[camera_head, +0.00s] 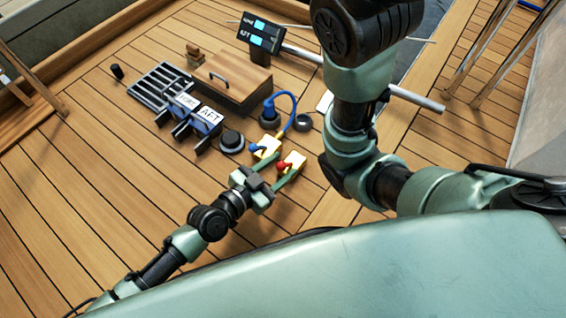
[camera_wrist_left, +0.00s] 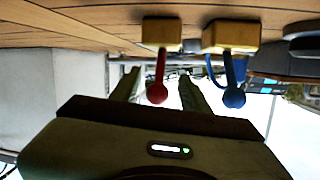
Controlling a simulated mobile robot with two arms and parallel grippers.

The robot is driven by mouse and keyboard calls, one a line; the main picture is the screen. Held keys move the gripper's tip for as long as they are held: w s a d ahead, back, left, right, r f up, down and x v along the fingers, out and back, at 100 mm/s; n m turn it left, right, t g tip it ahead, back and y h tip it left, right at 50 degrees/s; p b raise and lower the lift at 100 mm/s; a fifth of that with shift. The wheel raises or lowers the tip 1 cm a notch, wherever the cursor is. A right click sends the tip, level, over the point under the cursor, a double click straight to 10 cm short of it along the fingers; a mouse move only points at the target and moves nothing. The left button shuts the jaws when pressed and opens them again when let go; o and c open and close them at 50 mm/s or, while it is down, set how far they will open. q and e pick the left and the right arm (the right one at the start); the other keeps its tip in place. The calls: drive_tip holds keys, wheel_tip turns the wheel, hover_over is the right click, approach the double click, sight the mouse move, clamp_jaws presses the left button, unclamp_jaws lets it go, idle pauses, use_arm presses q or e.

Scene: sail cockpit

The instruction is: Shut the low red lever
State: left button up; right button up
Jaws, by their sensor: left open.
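The red lever (camera_head: 283,166) is a small handle with a rounded knob on a yellow block (camera_head: 296,160) low on the deck. In the left wrist view, where the deck shows at the top, the red lever (camera_wrist_left: 158,80) sticks out from its yellow block (camera_wrist_left: 161,33). My left gripper (camera_head: 288,165) is open at the red lever. In the wrist view the knob lies between the two fingers; I cannot tell whether they touch it. My right arm rises at the right of the head view, but its gripper is outside the frame.
A blue lever (camera_wrist_left: 233,95) on a second yellow block (camera_head: 268,146) stands close beside the red one. A blue hose (camera_head: 293,103), black round fittings (camera_head: 231,142), labelled switches (camera_head: 210,116), a grate (camera_head: 158,84) and a wooden hatch (camera_head: 232,79) lie beyond.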

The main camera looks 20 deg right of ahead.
use_arm(q)
drive_tip(key=p+v, duration=0.2)
drive_tip(key=v, duration=0.4)
drive_tip(key=shift+s+a+r, duration=0.1)
drive_tip(key=shift+r, duration=0.05)
drive_tip(key=shift+a, duration=0.15)
